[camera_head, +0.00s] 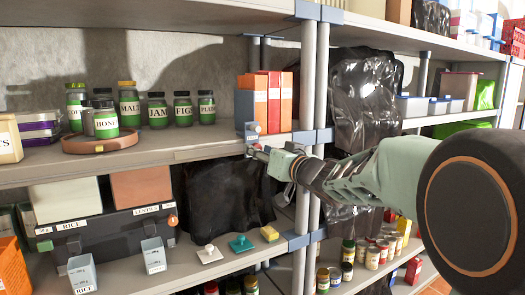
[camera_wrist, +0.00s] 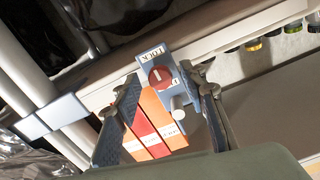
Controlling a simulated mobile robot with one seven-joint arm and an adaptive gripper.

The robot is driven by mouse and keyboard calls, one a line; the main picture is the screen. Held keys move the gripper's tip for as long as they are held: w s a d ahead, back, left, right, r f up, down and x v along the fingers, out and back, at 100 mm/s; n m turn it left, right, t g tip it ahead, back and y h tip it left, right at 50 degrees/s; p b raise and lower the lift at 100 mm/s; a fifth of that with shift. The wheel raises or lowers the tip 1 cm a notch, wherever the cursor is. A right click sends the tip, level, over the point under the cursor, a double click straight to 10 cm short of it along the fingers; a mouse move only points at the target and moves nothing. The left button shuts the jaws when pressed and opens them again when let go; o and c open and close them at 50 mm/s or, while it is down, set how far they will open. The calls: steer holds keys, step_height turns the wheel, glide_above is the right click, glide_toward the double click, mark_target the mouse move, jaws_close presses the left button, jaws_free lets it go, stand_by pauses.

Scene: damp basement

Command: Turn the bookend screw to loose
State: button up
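The bookend (camera_wrist: 172,62) is a blue-grey block beside a row of orange and red books (camera_wrist: 158,128). It also stands on the upper shelf in the head view (camera_head: 240,108). Its face carries a round red screw (camera_wrist: 160,78) with a white line running roughly up and down in the wrist view. A label reading LOCK is above it; a smaller label beside it is too small to read. A pale round peg (camera_wrist: 178,104) sticks out nearby. My gripper (camera_wrist: 163,76) is open, its fingers apart on either side of the screw, touching nothing that I can make out. It also shows at the shelf's front edge (camera_head: 262,152).
Labelled jars (camera_head: 158,110) stand left on the same shelf, with a round wooden tray (camera_head: 72,144). A grey upright post (camera_head: 308,120) and a dark plastic sheet (camera_head: 362,95) are close to my arm.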

steer(key=shift+w+a, duration=0.25)
steer(key=shift+w, duration=0.2)
jaws_close()
